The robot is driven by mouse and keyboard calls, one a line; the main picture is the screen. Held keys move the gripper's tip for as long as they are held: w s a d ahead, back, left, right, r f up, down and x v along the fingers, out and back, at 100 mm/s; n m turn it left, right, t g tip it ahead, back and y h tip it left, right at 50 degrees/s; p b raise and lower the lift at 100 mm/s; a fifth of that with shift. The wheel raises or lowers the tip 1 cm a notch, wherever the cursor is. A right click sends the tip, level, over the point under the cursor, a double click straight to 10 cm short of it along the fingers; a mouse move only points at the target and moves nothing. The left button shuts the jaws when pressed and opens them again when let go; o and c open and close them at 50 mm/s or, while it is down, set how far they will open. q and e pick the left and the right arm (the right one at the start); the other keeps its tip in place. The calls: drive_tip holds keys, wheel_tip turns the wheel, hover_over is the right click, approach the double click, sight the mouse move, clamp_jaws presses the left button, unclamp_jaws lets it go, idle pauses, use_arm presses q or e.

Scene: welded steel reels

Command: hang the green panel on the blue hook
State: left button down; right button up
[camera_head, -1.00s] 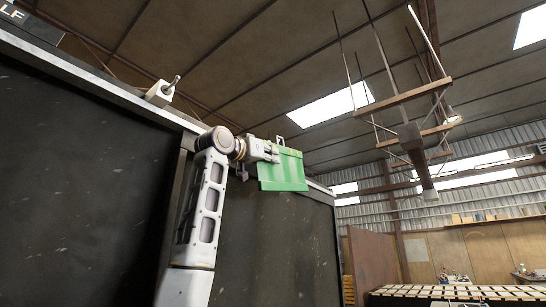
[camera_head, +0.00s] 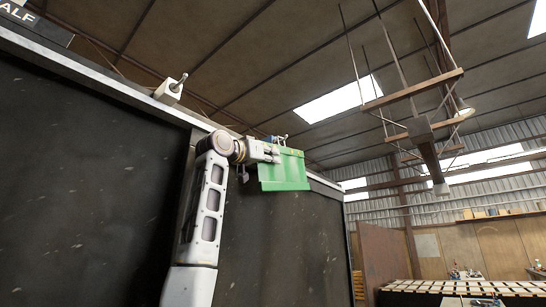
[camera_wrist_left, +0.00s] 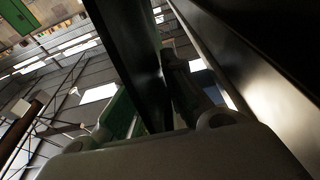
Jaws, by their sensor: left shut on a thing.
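The green panel (camera_head: 284,173) hangs from my left gripper (camera_head: 273,154), which is shut on it near its top left corner, in front of the top edge of the dark wall. A small bluish-grey fitting (camera_head: 275,139), likely the blue hook, shows just above the panel's top edge. I cannot tell whether panel and hook touch. My right gripper is not in view.
A white block with a grey peg (camera_head: 170,90) sits on the wall's top edge, left of my arm. The dark wall (camera_head: 90,180) stands close behind my arm. A wooden rack (camera_head: 420,125) hangs from the roof at right. The air right of the panel is clear.

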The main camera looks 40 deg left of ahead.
use_arm(q)
drive_tip(key=shift+a+f, duration=0.15)
drive_tip(key=shift+f, duration=0.05)
idle(0.3)
idle(0.9)
drive_tip(key=c, duration=1.4)
unclamp_jaws()
drive_tip(key=shift+s, duration=0.1)
drive_tip(key=shift+v, duration=6)
